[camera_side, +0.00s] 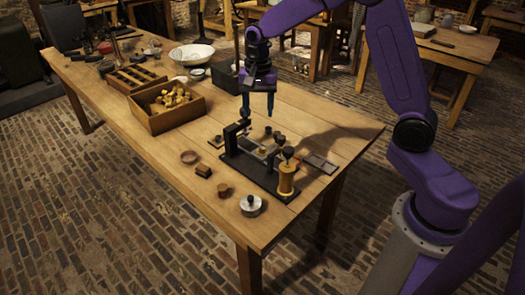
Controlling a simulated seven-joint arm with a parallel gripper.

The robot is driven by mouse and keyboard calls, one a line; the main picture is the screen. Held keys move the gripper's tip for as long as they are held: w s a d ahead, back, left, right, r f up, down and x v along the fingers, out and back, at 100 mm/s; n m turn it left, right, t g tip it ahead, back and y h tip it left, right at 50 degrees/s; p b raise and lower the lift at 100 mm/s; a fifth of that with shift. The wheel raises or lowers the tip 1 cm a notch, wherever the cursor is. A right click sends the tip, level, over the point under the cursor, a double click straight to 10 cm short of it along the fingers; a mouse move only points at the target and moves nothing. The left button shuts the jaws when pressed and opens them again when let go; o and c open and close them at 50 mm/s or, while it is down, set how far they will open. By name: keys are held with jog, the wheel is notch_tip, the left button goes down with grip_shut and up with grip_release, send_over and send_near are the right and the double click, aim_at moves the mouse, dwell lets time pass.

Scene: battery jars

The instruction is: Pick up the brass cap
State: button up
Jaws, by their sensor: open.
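My gripper (258,108) points down above the wooden workbench, behind the black apparatus. Which piece is the brass cap is hard to tell at this size. A small dark brassy round piece (203,170) lies on the bench left of the apparatus. A brown cylinder (223,190) stands in front of it. Both are well to the front left of my gripper and apart from it. Several brass-coloured pieces (172,98) lie in a wooden box on the left.
The black-based apparatus (262,172) carries a brass-coloured cylinder (286,182) at its right end. A ring (189,157), a silvery lidded disc (250,204) and a flat plate (320,163) lie around it. A white bowl (192,54) stands at the back. The bench's right corner is clear.

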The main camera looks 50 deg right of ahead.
jog(key=w+d+f+m, duration=0.3)
jog(key=w+d+m, duration=0.2)
jog(key=d, duration=0.2)
send_near(263, 150)
jog(key=f, duration=0.5)
jog(key=w+f, duration=0.1)
jog(key=f, duration=0.2)
jog(key=shift+d+f, duration=0.2)
jog(key=shift+d, duration=0.2)
grip_shut()
